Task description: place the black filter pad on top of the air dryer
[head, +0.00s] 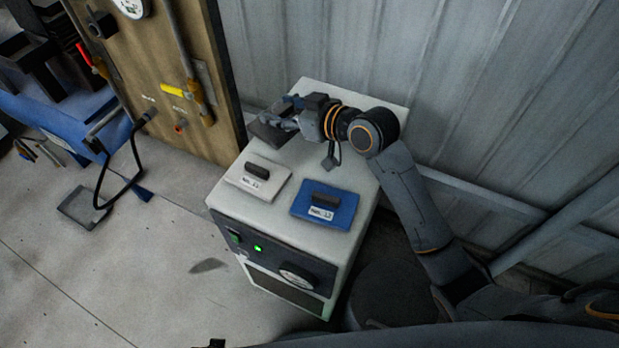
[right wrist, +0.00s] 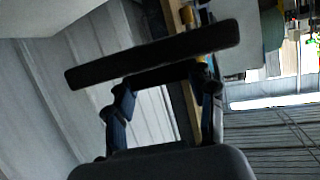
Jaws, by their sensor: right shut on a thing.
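The air dryer (head: 225,203) is a white box with a dark front panel, a green light and a gauge. My right gripper (head: 284,120) is over the back left part of its top, shut on the black filter pad (head: 268,133). In the right wrist view the pad (right wrist: 155,55) shows edge-on as a dark slab beyond the fingers of the gripper (right wrist: 165,84). Whether the pad touches the dryer top or hangs just above it, I cannot tell. My left gripper is out of view.
A white pad (head: 273,182) and a blue pad (head: 343,207), each with a black handle and a label, lie on the front half of the dryer top. A corrugated wall (head: 400,50) stands behind, a wooden panel (head: 170,60) at the left. A blue machine (head: 60,110) stands farther left.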

